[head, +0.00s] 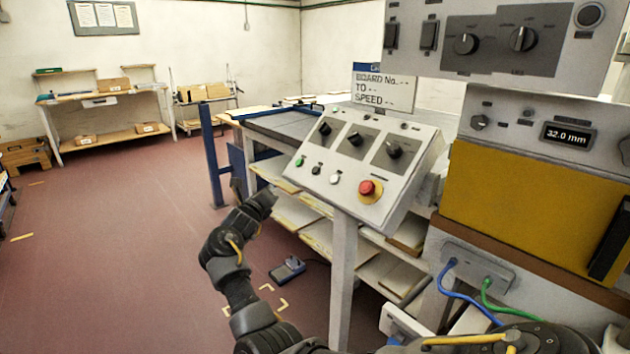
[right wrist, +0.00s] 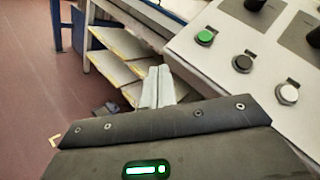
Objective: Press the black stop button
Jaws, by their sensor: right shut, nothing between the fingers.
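The black stop button (head: 316,170) is a small round button low on a sloped grey control panel (head: 408,172), between a green button (head: 300,161) and a white button (head: 335,179). In the right wrist view the black button (right wrist: 242,63) is to the right of the fingers. My right gripper (head: 266,198) is left of and below the panel, apart from the buttons. In the right wrist view its pale fingers (right wrist: 157,87) are together and empty. My left gripper is not in view.
A red mushroom button (head: 368,188) on a yellow base is at the panel's lower right. Three dark knobs (head: 355,138) sit above the button row. Shelves with boards (head: 318,235) stand behind the panel post (head: 343,270). Open floor (head: 120,250) lies to the left.

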